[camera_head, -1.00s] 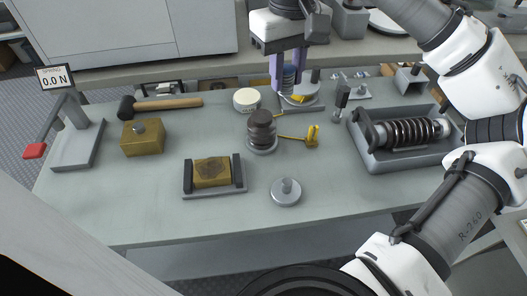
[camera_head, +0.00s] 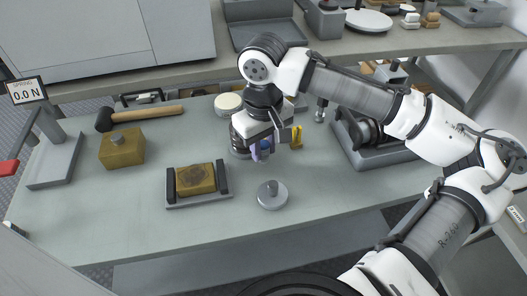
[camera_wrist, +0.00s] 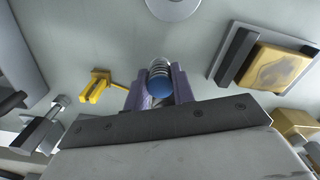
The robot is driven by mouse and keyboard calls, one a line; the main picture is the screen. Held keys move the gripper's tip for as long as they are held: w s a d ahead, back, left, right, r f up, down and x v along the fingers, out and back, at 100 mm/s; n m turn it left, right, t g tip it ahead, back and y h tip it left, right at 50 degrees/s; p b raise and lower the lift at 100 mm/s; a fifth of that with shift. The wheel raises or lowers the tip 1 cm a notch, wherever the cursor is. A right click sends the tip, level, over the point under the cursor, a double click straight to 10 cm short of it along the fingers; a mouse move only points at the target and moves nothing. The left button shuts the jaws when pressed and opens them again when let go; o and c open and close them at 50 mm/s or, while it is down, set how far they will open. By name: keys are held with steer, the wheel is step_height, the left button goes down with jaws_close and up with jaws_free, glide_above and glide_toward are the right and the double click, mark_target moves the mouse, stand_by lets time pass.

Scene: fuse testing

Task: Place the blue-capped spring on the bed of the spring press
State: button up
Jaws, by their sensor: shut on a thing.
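My gripper (camera_head: 260,150) is shut on the blue-capped spring and holds it over the middle of the table. In the wrist view the spring's coils and round blue cap (camera_wrist: 159,86) show between the two purple fingers (camera_wrist: 158,92). In the head view only a bit of the blue cap (camera_head: 266,145) shows beside the fingers. The spring press stands at the table's far left, with a grey bed (camera_head: 52,165), a post, a red handle (camera_head: 8,168) and a display (camera_head: 27,90) reading 0.0 N. The press bed is empty, and my gripper is well to its right.
A brass block (camera_head: 121,148) and a hammer (camera_head: 140,116) lie between the press and my gripper. A grey holder (camera_head: 200,203) with a brass piece and a knobbed grey disc (camera_head: 272,197) lie in front. A grey tray (camera_head: 385,160) is right.

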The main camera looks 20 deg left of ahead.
steer(key=shift+f, duration=1)
steer(key=shift+f, duration=0.1)
steer(key=o, duration=1)
steer(key=shift+c, duration=0.2)
